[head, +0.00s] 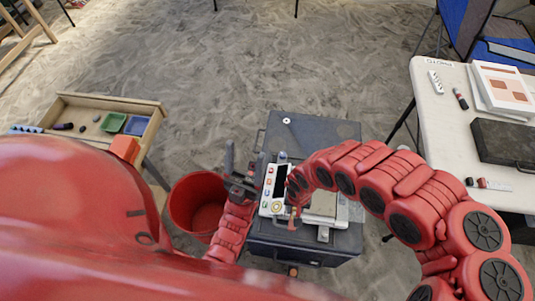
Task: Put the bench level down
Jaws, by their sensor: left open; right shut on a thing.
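My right gripper (294,205) is shut over the dark equipment case in the middle. The bench level in it is mostly hidden by the gripper and the curved red arm; a small orange-brown piece (292,221) shows just below the fingers. I cannot tell whether it touches what lies beneath. My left gripper (243,166) is open and empty, with its fingers pointing away, just left of the dark case (330,128). A white panel (270,189) with coloured marks and a beige block (324,203) lie on the case next to the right gripper.
A red bucket (182,206) stands left of the case. A wooden tray table (110,101) with small items is at the left. A white table (440,105) with papers and a dark box (505,143) is at the right.

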